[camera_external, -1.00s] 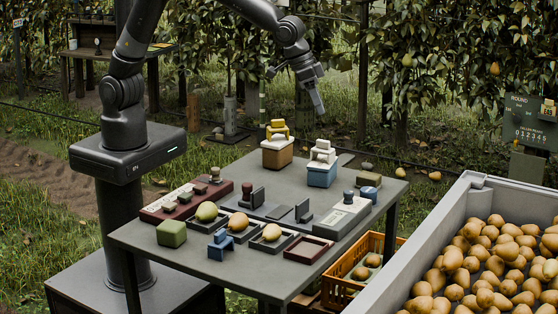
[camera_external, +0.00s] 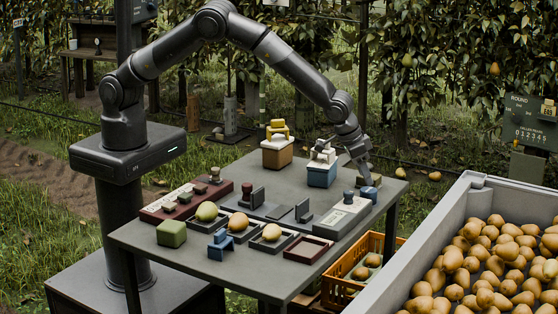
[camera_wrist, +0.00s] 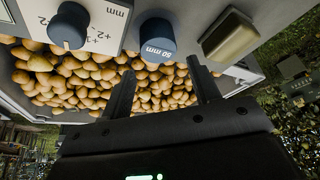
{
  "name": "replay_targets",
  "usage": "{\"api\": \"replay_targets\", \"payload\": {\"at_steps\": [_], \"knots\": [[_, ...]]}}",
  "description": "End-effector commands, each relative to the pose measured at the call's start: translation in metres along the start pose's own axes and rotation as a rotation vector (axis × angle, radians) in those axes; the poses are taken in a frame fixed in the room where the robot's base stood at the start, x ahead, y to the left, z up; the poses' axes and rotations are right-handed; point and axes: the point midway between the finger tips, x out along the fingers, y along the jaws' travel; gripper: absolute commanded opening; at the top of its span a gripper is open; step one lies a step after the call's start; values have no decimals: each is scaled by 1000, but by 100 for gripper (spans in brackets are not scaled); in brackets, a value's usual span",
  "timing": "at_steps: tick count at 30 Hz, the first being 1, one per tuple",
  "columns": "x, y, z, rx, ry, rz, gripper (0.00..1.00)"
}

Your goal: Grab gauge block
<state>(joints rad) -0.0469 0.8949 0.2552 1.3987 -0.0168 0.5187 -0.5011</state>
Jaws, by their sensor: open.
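The gauge block, a blue cylinder marked 50 mm (camera_wrist: 157,44), stands on the table's right part. It also shows in the external view (camera_external: 369,195), just beneath my gripper (camera_external: 367,178). In the wrist view my gripper (camera_wrist: 162,70) is open, with its two dark fingers spread and nothing between the tips. The cylinder lies ahead of the gap between the fingers. Whether the fingertips touch it or reach beside it cannot be told.
A pale measuring device with a blue knob (camera_wrist: 68,26) stands left of the cylinder. An olive-topped block (camera_wrist: 230,37) stands close on its right. A blue box (camera_external: 321,177) is behind. The large pear bin (camera_external: 445,204) stands beside the table (camera_external: 150,239).

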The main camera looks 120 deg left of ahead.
Motion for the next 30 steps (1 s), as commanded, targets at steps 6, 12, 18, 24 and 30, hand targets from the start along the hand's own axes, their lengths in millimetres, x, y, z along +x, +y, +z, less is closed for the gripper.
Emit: {"api": "replay_targets", "payload": {"at_steps": [6, 12, 18, 24, 30], "knots": [[16, 0, 1, 0, 0, 1, 56], [45, -1, 7, 0, -2, -1, 56], [63, 0, 6, 0, 1, 2, 56], [65, 0, 6, 0, 1, 2, 56], [65, 0, 6, 0, 1, 1, 46]]}}
